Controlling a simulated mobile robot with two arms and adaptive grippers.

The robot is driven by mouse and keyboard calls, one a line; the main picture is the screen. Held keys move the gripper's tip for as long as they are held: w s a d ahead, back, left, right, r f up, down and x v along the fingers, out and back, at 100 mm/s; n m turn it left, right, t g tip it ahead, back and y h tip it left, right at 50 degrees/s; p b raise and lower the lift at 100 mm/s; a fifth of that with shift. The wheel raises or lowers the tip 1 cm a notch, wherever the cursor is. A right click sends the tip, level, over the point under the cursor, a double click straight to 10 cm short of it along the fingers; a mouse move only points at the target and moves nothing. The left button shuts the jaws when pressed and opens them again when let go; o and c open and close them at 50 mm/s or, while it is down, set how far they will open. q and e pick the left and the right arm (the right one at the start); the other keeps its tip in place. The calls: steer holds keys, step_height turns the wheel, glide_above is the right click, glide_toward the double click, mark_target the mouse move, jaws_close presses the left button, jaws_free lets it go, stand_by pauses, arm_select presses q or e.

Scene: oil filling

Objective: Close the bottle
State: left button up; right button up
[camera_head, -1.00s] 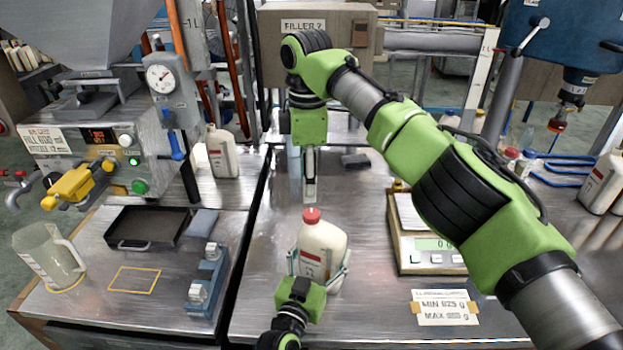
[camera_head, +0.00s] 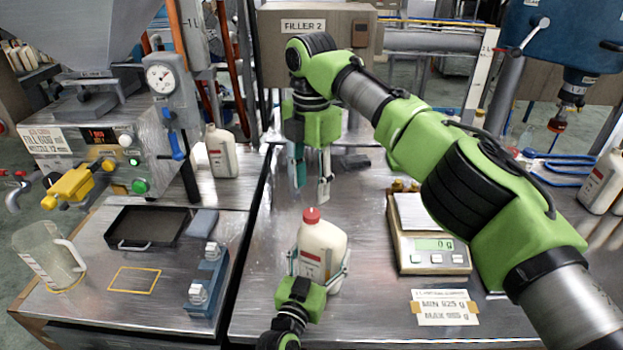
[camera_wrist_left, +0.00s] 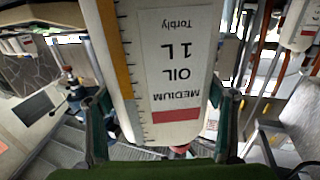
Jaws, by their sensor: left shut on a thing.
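The white oil bottle (camera_head: 328,243) stands upright on the metal table, with a red cap (camera_head: 311,215) on its top. My left gripper (camera_head: 319,270) is shut on the bottle's body from the front, one finger on each side. In the left wrist view the bottle's label (camera_wrist_left: 178,65) appears upside down, between my left gripper's fingers (camera_wrist_left: 160,118). My right gripper (camera_head: 311,186) points down above and behind the cap, apart from it. Its two fingers are spread with nothing between them.
A scale (camera_head: 428,240) reading 0 g stands right of the bottle, with a paper note (camera_head: 444,307) in front. The filling machine (camera_head: 85,150), a black tray (camera_head: 148,228) and a clear jug (camera_head: 50,258) are at left. Another white bottle (camera_head: 222,152) stands behind.

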mark_target(312, 213)
step_height(312, 213, down, 8)
steer(key=shift+r, duration=0.25)
